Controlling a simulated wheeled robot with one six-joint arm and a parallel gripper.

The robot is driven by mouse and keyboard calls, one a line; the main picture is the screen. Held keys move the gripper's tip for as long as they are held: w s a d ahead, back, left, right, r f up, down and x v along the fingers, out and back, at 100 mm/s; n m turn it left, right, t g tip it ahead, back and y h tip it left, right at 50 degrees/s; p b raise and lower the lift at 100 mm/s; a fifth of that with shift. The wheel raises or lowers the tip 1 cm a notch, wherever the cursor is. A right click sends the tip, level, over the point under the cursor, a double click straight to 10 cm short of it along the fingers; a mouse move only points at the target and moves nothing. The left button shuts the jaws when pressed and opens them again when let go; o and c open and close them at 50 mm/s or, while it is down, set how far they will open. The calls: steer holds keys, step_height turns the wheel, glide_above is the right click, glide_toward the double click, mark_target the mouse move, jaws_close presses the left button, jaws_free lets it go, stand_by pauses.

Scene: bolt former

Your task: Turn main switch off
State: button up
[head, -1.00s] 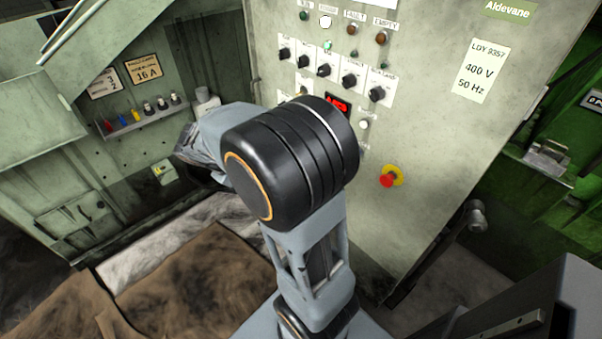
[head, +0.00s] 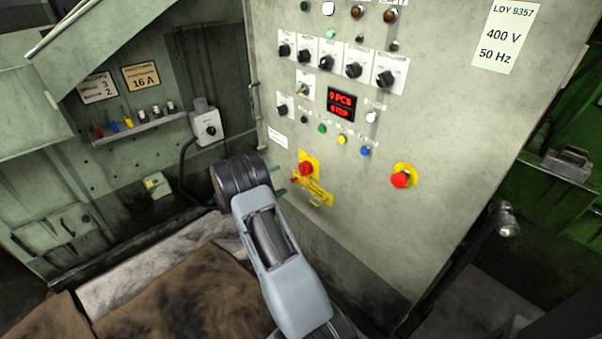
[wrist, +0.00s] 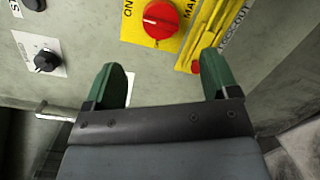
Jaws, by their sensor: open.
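The main switch (head: 306,168) is a red rotary knob on a yellow plate, low on the grey control panel. In the wrist view the red knob (wrist: 161,20) sits near the top edge, with "ON" printed to its left; its exact setting is hard to tell. A yellow lockout piece (head: 316,193) with a red part lies beside it; it also shows in the wrist view (wrist: 206,36). My gripper (head: 280,181) has green fingers and is just left of and below the switch. In the wrist view my gripper (wrist: 163,63) is open and empty, its fingers apart from the knob.
A red emergency button (head: 402,178) on a yellow ring is to the right. Black rotary knobs (head: 326,63), a red display (head: 341,104) and small coloured buttons (head: 342,139) are above the switch. A grey box (head: 206,128) with a cable stands at left.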

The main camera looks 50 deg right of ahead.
mark_target(301, 170)
steer(key=x, duration=1)
steer(key=shift+b, duration=0.3)
steer(key=shift+c, duration=0.4)
steer(key=c, duration=0.8)
